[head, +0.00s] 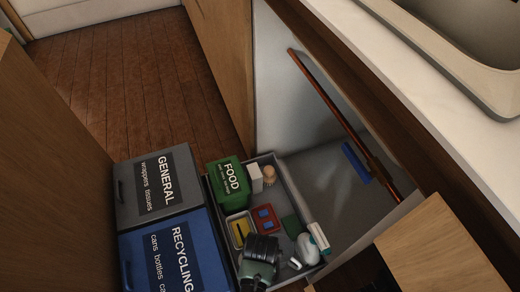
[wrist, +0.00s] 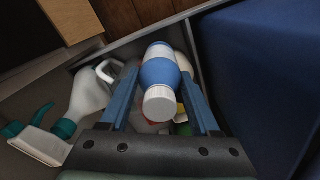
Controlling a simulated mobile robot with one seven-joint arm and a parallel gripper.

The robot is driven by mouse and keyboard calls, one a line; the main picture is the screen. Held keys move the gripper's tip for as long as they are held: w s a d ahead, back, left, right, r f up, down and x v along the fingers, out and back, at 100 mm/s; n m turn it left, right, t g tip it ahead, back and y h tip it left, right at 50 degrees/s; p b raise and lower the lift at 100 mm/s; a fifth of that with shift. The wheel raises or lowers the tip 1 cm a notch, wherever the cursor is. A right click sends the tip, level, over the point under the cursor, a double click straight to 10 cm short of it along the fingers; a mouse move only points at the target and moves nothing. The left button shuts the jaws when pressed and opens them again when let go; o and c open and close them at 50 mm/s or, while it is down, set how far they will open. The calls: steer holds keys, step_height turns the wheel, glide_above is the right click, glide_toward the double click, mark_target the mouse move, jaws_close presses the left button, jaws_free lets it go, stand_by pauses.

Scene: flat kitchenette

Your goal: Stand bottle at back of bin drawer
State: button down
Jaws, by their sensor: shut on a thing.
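My gripper (wrist: 165,103) is shut on a blue bottle (wrist: 159,72) with a white cap (wrist: 160,103). In the wrist view the bottle lies between the two blue fingers, cap toward the camera. In the head view my dark gripper (head: 262,248) is over the near part of the open bin drawer's grey tray (head: 290,190) and hides the bottle. I cannot tell whether the bottle's base touches the drawer floor. A white spray bottle with a teal head (head: 317,238) is right of the gripper; it also shows in the wrist view (wrist: 88,92).
The blue RECYCLING bin (head: 205,235) and grey GENERAL bin (head: 185,200) stand left of the tray. A copper pipe (head: 330,100) runs behind.

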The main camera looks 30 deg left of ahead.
step_height(320, 180, down, 9)
steer(key=b, duration=0.5)
steer(key=shift+f, duration=0.2)
steer(key=shift+r, duration=0.15)
steer(key=shift+c, duration=0.6)
jaws_free()
steer(key=shift+r, duration=0.1)
step_height(320, 180, up, 12)
steer(key=p, duration=0.6)
steer(key=shift+p, duration=0.4)
